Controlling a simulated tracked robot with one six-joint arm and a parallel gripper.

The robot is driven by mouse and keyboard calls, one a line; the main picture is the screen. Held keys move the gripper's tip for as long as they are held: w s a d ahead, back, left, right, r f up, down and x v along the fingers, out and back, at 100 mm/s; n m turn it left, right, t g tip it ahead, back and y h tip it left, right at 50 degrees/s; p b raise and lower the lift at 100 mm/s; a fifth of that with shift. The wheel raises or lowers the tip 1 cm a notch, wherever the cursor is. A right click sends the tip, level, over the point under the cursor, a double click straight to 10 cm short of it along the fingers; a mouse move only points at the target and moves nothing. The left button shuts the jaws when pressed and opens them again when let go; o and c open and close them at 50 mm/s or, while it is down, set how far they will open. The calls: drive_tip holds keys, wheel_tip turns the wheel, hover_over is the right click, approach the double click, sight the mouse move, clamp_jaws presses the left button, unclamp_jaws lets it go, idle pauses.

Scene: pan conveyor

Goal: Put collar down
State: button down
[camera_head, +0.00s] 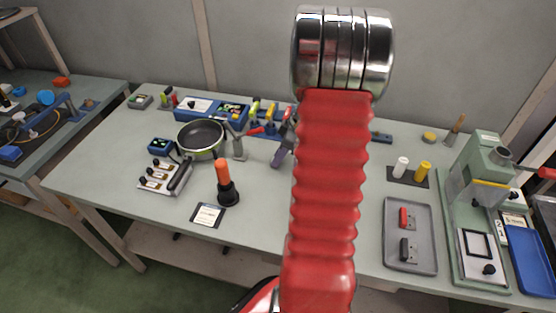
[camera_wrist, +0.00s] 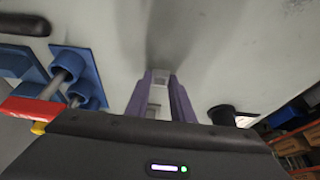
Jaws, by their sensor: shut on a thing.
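My gripper (camera_wrist: 160,76) points down at the pale table, its two purple fingers shut on a small pale grey piece (camera_wrist: 157,98), seemingly the collar. Only part of this piece shows between the fingers, so its full shape is hidden. In the head view a purple part of my gripper (camera_head: 281,155) shows just left of my red arm, which hides the rest of it and the held piece. Whether the piece touches the table I cannot tell.
A pan (camera_head: 201,138), an orange-topped black tool (camera_head: 227,185) and a card (camera_head: 208,215) stand left of my arm. A grey tray (camera_head: 423,262) and a green press (camera_head: 480,165) are to the right. Blue fittings (camera_wrist: 68,62) lie left in the wrist view. The table's front middle is clear.

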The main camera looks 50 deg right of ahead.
wheel_tip(320, 180, up, 9)
idle(0.4)
drive_tip(key=shift+s+f, duration=0.1)
drive_tip(key=shift+s, duration=0.05)
idle(0.5)
